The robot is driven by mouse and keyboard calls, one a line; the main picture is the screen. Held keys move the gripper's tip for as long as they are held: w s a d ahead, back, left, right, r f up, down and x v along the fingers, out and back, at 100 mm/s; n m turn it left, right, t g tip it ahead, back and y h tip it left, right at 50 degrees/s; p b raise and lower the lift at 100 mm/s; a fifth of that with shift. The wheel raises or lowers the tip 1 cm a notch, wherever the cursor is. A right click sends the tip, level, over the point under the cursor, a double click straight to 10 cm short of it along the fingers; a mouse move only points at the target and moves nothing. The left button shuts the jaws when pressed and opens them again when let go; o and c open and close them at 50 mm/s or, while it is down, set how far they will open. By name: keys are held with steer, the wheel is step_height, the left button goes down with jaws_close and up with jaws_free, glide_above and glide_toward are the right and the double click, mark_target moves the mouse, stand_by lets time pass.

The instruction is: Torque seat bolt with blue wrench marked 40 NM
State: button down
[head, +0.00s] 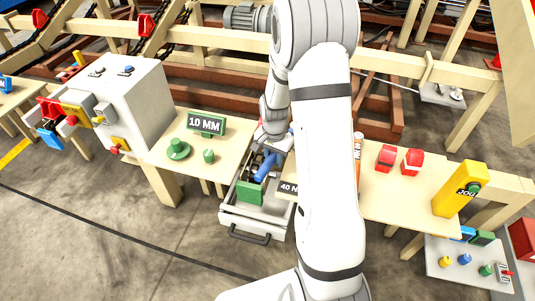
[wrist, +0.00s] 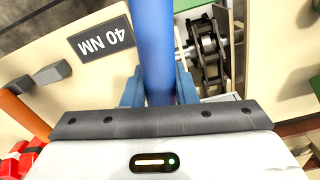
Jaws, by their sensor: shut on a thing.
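My gripper (wrist: 158,90) is shut on the blue wrench (wrist: 152,42), its thick round blue shaft standing between the two blue fingers in the wrist view. In the head view the blue wrench (head: 265,168) shows as a short tilted piece above an open drawer, and my arm hides much of it. A dark plate reading 40 NM (wrist: 104,40) appears upside down left of the shaft in the wrist view. In the head view the plate (head: 288,188) is partly behind my arm. I cannot make out the wrench's head or the seat bolt.
The open grey drawer (head: 232,217) holds a green block (head: 249,192). A 10 MM sign (head: 206,123) and green parts stand on the left table. Red blocks (head: 386,158) and a yellow JOG post (head: 460,189) stand right. A dark chain mechanism (wrist: 208,45) lies right of the shaft.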

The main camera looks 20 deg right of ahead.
steer(key=shift+s+d+n, duration=1.2)
steer(key=shift+d+n, duration=0.1)
steer(key=shift+d, duration=0.1)
steer(key=shift+f+b, duration=0.45)
steer(key=shift+b, duration=0.05)
steer(key=shift+f+b, duration=0.65)
steer(key=shift+f, duration=0.2)
steer(key=shift+w+a, duration=0.1)
steer(key=shift+a, duration=0.05)
steer(key=shift+w+a+m, duration=0.25)
steer(key=shift+a+m, duration=0.15)
